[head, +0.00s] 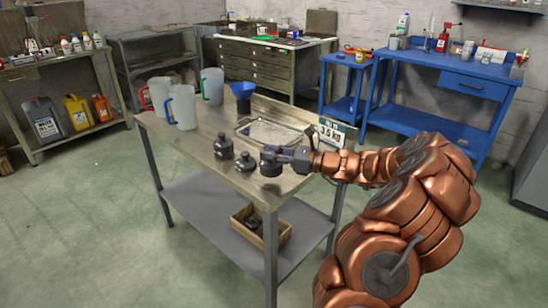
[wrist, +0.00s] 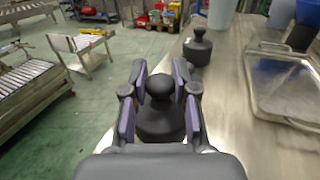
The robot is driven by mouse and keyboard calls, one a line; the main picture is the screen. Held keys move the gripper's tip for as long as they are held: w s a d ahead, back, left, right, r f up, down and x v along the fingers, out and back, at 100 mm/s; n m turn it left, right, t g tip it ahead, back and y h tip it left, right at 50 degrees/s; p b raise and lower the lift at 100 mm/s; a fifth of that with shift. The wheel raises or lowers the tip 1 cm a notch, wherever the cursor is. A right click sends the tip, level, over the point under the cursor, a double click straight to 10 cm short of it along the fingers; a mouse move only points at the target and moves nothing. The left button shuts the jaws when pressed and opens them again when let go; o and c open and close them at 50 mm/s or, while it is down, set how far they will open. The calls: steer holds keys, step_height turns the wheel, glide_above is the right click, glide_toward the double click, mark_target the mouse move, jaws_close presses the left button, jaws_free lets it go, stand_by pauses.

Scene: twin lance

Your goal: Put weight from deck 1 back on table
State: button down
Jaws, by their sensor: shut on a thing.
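My gripper (head: 276,155) is shut on a dark weight (head: 270,169) near the right end of the steel table (head: 190,146). In the wrist view my gripper (wrist: 159,92) has its purple-padded fingers on both sides of the weight (wrist: 160,122), whose round knob stands up between them. The weight is upright, at or just above the tabletop; I cannot tell if it touches. A smaller dark weight (head: 246,163) stands just left of it, and a larger one (head: 223,149) further left. One dark weight (wrist: 197,50) shows ahead in the wrist view.
A metal tray (head: 268,133) lies behind the weights, with a sign (head: 332,132) reading about 3.5 kg beside it. Jugs (head: 182,108) and a blue funnel (head: 243,92) stand at the back left. A wooden box (head: 262,228) sits on the lower shelf. The table's front left is clear.

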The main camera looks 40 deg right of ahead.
mark_target(271, 163)
steer(key=shift+f, duration=1.7)
steer(key=shift+f, duration=0.1)
steer(key=c, duration=0.9)
jaws_free()
